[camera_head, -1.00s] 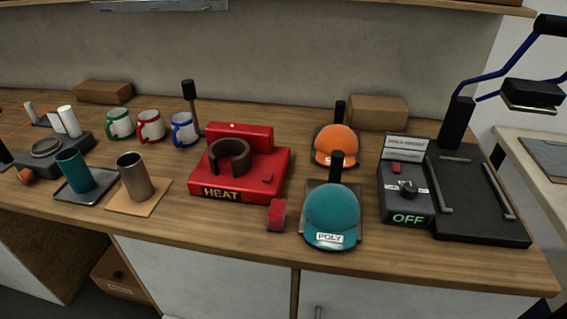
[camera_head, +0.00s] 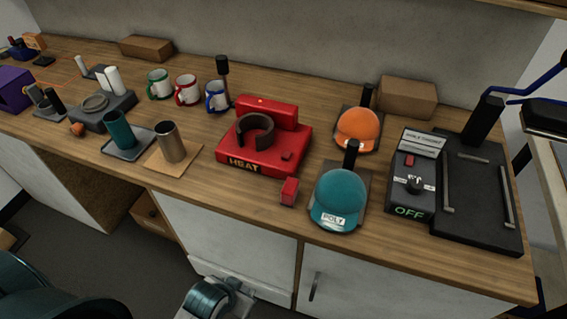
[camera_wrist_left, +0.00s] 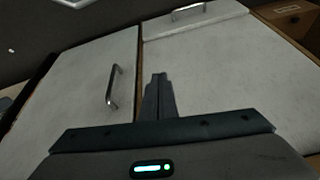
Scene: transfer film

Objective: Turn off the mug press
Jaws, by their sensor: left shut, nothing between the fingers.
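The red mug press (camera_head: 262,142) stands on the wooden counter, with a dark curved clamp on top and a yellow HEAT label on its front. A small light spot shows on its raised back block. A small red block (camera_head: 289,191) sits at its front right corner; whether it is joined to the press is unclear. My left gripper (camera_head: 238,290) is low in front of the cabinet doors, below the counter edge and well apart from the press. In the left wrist view its fingers (camera_wrist_left: 159,82) are together and empty, facing the white doors. My right gripper is not in view.
A teal cap (camera_head: 337,200) and an orange cap (camera_head: 358,130) sit right of the press. A black flat press (camera_head: 475,190) reading OFF stands farther right. Several mugs and two tumblers stand left. The counter edge and door handle (camera_head: 315,286) lie near my arm.

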